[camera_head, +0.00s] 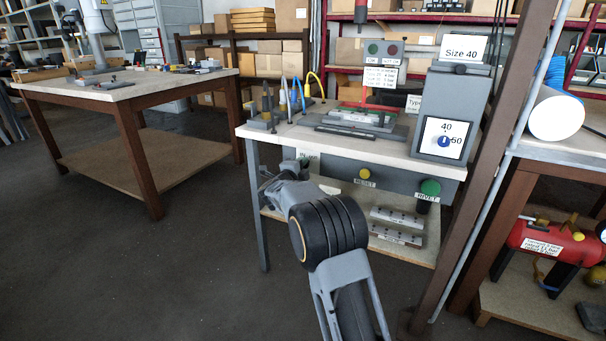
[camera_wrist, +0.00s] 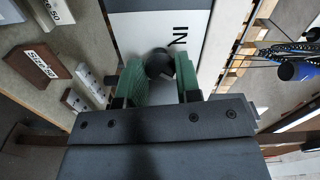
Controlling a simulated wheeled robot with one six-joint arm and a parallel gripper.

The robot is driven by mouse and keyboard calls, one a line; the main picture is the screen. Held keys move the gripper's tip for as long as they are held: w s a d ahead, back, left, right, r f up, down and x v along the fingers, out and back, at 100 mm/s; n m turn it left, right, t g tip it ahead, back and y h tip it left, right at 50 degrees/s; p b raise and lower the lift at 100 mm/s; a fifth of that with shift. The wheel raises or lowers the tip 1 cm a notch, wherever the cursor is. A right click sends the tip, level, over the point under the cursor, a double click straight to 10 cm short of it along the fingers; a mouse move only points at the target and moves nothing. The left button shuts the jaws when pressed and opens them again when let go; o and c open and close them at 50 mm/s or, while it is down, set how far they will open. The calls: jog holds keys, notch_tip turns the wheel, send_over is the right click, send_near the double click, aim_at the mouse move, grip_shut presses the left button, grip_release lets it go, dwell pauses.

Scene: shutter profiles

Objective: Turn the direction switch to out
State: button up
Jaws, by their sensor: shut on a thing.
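The direction switch (camera_wrist: 158,62) is a dark round knob on a pale panel in the wrist view. The word IN shows on the panel just right of it, turned sideways; no OUT mark is visible. My gripper (camera_wrist: 160,78) has its green pads on both sides of the knob and is shut on it. The exact angle of the switch cannot be read. In the head view my arm reaches the left part of the bench front, where the wrist hides the switch.
The bench (camera_head: 398,145) carries a Size 40 box (camera_head: 458,85) with a dial. A yellow RESET button (camera_head: 365,173) and a green RIVET button (camera_head: 430,187) sit right of my wrist. Labelled metal blocks (camera_head: 397,218) lie on the lower shelf. Floor at left is clear.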

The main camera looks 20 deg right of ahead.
jog(key=shift+f+m+b, duration=0.1)
jog(key=shift+m+b, duration=0.4)
jog(key=shift+m, duration=0.4)
jog(key=o, duration=0.9)
jog(key=p+v, duration=0.3)
jog(key=v, duration=1.1)
jog(key=shift+w, duration=0.1)
